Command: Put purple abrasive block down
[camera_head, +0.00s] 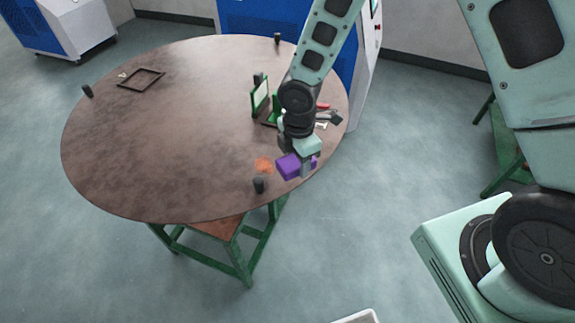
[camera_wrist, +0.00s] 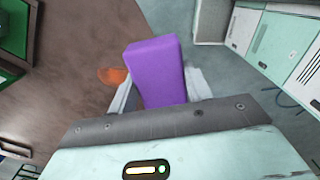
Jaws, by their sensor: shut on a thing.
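The purple abrasive block (camera_head: 289,166) is held in my gripper (camera_head: 307,164), near the right front edge of the round brown table (camera_head: 150,150). In the wrist view the purple block (camera_wrist: 156,72) stands between the two fingers of my gripper (camera_wrist: 160,95), which are shut on it. The block appears to be above the table edge, with grey floor showing behind it on the right. I cannot tell how high it is over the table.
An orange round spot (camera_head: 263,165) lies on the table just left of the block. A small black cylinder (camera_head: 259,185) stands at the front edge. A green holder (camera_head: 261,97) and tools (camera_head: 328,117) sit behind my gripper. A dark frame (camera_head: 141,79) lies far left. The table's middle is clear.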

